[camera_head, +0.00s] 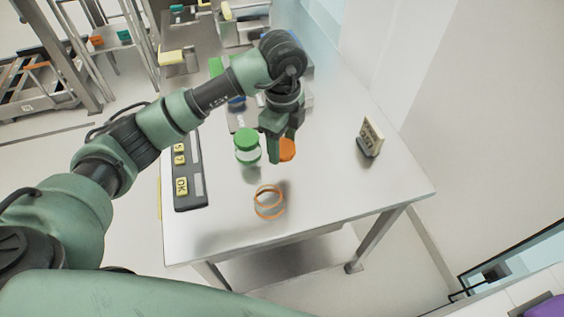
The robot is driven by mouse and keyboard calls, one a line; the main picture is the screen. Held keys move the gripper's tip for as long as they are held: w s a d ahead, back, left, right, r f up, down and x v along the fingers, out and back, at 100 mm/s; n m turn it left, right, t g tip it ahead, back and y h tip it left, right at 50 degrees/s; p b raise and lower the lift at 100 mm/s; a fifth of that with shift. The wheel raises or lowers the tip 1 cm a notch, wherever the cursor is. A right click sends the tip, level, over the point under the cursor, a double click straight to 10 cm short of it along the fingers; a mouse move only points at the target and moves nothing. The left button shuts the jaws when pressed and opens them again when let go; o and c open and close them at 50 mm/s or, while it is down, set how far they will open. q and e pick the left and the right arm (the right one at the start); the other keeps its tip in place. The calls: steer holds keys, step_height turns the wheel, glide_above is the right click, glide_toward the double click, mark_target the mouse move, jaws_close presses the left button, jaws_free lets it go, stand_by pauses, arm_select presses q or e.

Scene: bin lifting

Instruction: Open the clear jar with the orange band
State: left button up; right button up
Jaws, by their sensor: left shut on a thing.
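The clear jar with orange bands (268,202) stands upright on the metal table, and no lid shows on its top. My left gripper (279,149) is above and behind the jar, apart from it. It is shut on an orange lid (288,149), which shows just right of the front finger and is partly hidden by it. My right gripper is not in view.
A jar with a green lid (247,146) stands just left of my left gripper. A dark keypad panel (188,175) lies along the table's left edge. A small sign on a dark stand (370,138) is at the right. The front right of the table (350,195) is clear.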

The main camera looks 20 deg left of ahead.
mark_target(282, 173)
arm_select(q)
step_height(282, 173, down, 8)
steer(key=shift+f+p, duration=0.1)
steer(key=shift+p, duration=0.55)
steer(key=shift+f, duration=0.25)
steer(key=shift+f, duration=0.2)
steer(key=o, duration=1.5)
steer(key=shift+o, duration=0.2)
steer(key=shift+r, duration=0.15)
